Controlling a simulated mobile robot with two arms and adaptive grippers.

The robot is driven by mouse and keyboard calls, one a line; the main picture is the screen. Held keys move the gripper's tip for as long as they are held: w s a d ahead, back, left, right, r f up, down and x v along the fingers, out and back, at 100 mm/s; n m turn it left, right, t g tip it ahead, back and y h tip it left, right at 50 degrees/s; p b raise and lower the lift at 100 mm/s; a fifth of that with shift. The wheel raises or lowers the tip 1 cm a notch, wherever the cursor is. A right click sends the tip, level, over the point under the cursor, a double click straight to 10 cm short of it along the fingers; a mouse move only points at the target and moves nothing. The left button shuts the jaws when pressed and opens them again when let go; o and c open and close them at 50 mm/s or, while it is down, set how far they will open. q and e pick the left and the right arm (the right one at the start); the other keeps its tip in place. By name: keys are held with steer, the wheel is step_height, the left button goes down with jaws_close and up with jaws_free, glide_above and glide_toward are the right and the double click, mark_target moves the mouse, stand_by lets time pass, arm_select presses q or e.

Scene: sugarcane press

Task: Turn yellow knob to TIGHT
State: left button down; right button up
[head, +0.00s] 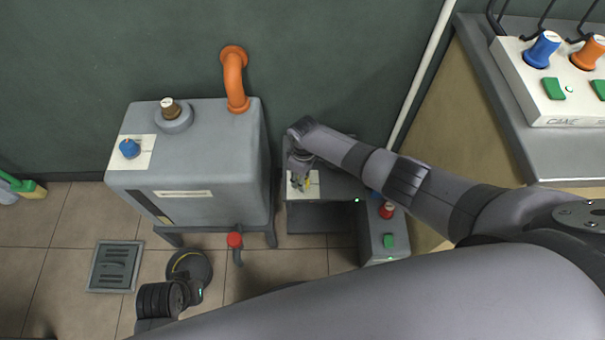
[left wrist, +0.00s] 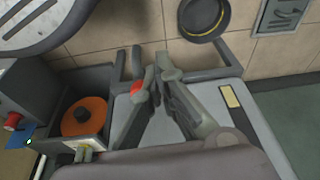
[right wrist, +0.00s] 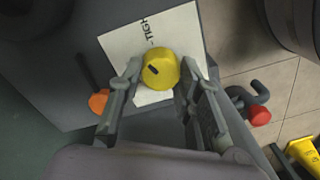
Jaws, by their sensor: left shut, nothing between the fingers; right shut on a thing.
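The yellow knob (right wrist: 162,65) sits on a white label plate (right wrist: 120,45) with printed text, partly readable as "TIGH", above the knob in the right wrist view. A short dark mark lies on the knob's face, left of its middle, slanting toward the upper left. My right gripper (right wrist: 160,78) is shut on the knob, one finger on each side. In the head view the knob (head: 308,182) shows small beside my right gripper (head: 299,180). My left gripper (left wrist: 150,75) is shut and empty in the left wrist view, over a grey box.
A red-handled tap (head: 235,240) juts from the tank's front. A control panel (head: 550,105) stands at the right.

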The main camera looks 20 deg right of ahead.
steer(key=m+p, duration=0.1)
steer(key=m, duration=0.2)
steer(key=shift+m+p, duration=0.3)
arm_select(q)
step_height(320, 180, down, 8)
steer(key=s, duration=0.2)
steer(key=shift+s+f, duration=0.15)
steer(key=shift+s, duration=0.15)
arm_select(e)
steer(key=shift+m, duration=0.7)
arm_select(q)
steer(key=shift+a, duration=0.15)
arm_select(e)
steer(key=o, duration=1.1)
steer(key=shift+o, duration=0.2)
steer(key=shift+r, duration=0.1)
step_height(320, 180, up, 12)
steer(key=shift+d, duration=0.25)
